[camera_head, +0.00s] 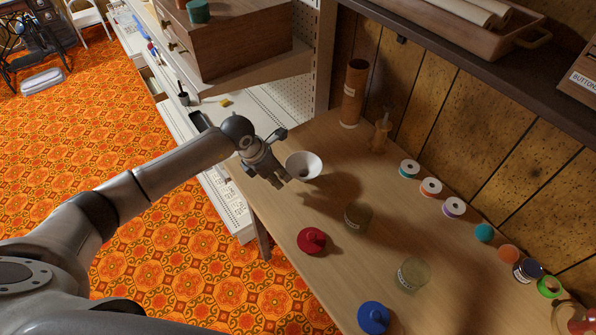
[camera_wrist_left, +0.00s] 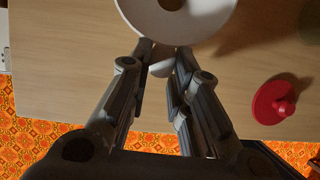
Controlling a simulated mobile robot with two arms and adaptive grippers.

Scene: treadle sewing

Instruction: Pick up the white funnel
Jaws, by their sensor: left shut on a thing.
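The white funnel (camera_head: 304,166) is at the fingertips of my left gripper (camera_head: 281,176), above the left part of the wooden table. Its wide mouth faces up toward the head camera. In the left wrist view the funnel (camera_wrist_left: 180,18) shows at the top edge, partly cut off, and the fingers of my left gripper (camera_wrist_left: 163,68) are closed on its narrow lower part. A shadow lies on the table to the right of the funnel. My right gripper is in neither view.
On the wooden table (camera_head: 300,208) are a red lid (camera_head: 311,240), a blue lid (camera_head: 373,317), glass jars (camera_head: 412,274) and several thread spools (camera_head: 431,187) along the wall. A brown tube (camera_head: 353,92) stands at the back. A shelf (camera_head: 450,50) overhangs the table.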

